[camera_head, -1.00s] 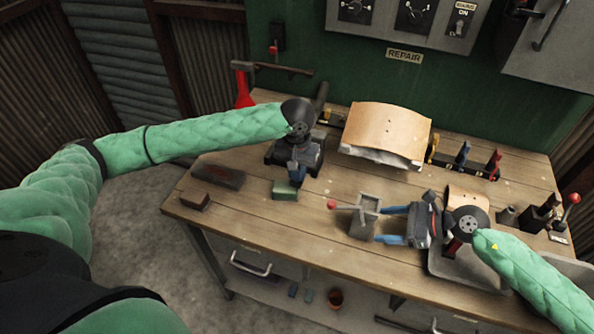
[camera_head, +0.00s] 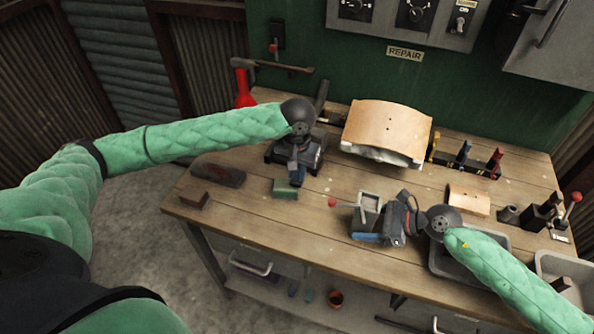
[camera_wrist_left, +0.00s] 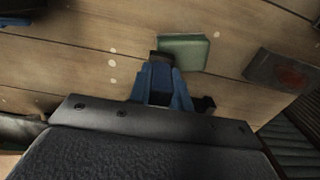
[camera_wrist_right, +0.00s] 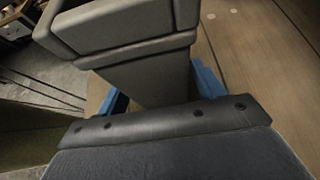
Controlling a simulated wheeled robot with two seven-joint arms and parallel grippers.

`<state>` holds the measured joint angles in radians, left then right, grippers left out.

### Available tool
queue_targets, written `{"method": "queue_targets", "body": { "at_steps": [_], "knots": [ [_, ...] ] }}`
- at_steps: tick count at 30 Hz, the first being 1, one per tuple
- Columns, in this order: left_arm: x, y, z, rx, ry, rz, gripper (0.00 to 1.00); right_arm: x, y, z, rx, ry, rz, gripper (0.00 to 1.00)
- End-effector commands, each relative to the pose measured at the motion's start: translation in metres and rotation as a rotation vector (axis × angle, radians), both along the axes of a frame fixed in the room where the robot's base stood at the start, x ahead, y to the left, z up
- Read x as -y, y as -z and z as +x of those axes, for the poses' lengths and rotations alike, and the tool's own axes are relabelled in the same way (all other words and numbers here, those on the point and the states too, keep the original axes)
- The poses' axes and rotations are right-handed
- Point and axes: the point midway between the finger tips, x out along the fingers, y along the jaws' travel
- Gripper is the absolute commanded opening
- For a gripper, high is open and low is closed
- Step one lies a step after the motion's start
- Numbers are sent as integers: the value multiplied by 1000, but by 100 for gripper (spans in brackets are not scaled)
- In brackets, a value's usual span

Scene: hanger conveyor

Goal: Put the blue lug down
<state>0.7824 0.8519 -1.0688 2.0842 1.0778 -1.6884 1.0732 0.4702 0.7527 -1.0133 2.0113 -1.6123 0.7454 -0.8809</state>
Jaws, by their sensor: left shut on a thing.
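My left gripper (camera_head: 297,181) points down over the left part of the workbench. It is shut on the blue lug (camera_wrist_left: 161,80), a dark blue piece between its bright blue fingers in the left wrist view. The lug's tip is close to the green block (camera_head: 285,189); I cannot tell whether it touches the bench. My right gripper (camera_head: 372,230) is open, its fingers on either side of the grey post (camera_wrist_right: 150,78) of the small box fixture (camera_head: 369,202). I cannot tell whether they touch the post.
A rack at the back right holds a yellow piece (camera_head: 434,146), a blue one (camera_head: 464,152) and a red one (camera_head: 495,162). A curved tan panel (camera_head: 388,125) stands mid-bench. A dark red-topped block (camera_head: 219,174) lies left. Grey trays (camera_head: 470,268) sit at the right front.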

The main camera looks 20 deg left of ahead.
Motion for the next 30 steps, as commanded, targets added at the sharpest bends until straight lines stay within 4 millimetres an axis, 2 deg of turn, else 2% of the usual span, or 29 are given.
{"method": "queue_targets", "body": {
  "at_steps": [1,4,12,16,20,30],
  "knots": [
    [0,0,0,0,0,0,0,0,0,0,0,0,0,58],
    [0,0,0,0,0,0,0,0,0,0,0,0,0,38],
    [1,-1,0,0,0,0,0,0,0,0,0,0,0,38],
    [11,-8,1,2,1,-2,0,0,0,0,0,0,0,38],
    [38,-27,0,5,-2,-3,0,0,0,0,0,0,0,38],
    [134,-104,-19,6,-6,-2,0,0,0,0,0,0,0,38]
  ]
}}
